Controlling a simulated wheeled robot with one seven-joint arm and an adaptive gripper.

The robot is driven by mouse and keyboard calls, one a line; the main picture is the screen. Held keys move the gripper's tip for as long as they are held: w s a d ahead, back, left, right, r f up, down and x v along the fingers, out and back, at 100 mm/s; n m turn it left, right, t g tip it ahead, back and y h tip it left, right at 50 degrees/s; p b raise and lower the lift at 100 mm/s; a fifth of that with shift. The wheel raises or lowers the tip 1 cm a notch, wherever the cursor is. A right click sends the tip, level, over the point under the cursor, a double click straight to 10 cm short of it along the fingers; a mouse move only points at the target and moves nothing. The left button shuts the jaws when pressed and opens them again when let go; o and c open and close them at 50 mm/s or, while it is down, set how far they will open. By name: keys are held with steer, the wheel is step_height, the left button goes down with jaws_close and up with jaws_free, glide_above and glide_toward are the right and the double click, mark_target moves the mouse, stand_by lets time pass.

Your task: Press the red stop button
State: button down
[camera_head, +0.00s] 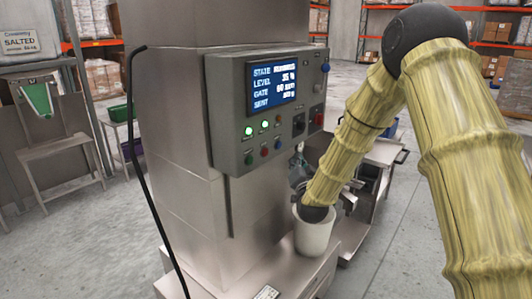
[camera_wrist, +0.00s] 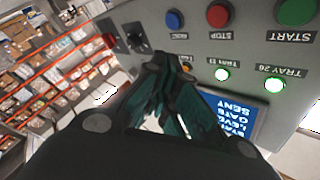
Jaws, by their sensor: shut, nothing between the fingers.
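The red stop button (camera_wrist: 217,16) is a round red cap on the grey control panel, upside down in the wrist view. In the head view the red button (camera_head: 264,151) sits in the bottom row, between a green and a blue one. My gripper (camera_wrist: 170,62) is shut and empty, its dark fingers pointing at the panel near the blue reset button (camera_wrist: 174,19). The fingertips appear to one side of the red button, not over it; whether they touch the panel cannot be told. In the head view the gripper is mostly hidden behind my forearm and the panel's edge.
The green start button (camera_wrist: 296,11) is on the stop button's other side. Two lit green lamps (camera_head: 249,131) and a screen (camera_head: 273,82) share the panel. A black knob (camera_head: 299,124) is nearby.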

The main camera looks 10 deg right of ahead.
steer(key=shift+w, duration=0.1)
stand_by(0.3)
steer(key=w+a, duration=0.5)
steer(key=w, duration=0.1)
steer(key=shift+w+a, duration=0.2)
steer(key=shift+w, duration=0.2)
steer(key=shift+w+a+b, duration=0.5)
steer(key=shift+w+b, duration=0.15)
steer(key=shift+b, duration=0.05)
stand_by(2.5)
steer(key=shift+s+d, duration=0.1)
steer(key=shift+s, duration=0.05)
steer(key=shift+s+d+b, duration=0.3)
steer(key=shift+s+d, duration=0.1)
steer(key=shift+s, duration=0.15)
stand_by(0.4)
steer(key=shift+s+d+b, duration=0.3)
steer(key=shift+s+d, duration=0.45)
steer(key=shift+s, duration=0.25)
steer(key=shift+s+d+b, duration=0.25)
steer(key=shift+s+d, duration=0.5)
steer(key=shift+s, duration=0.2)
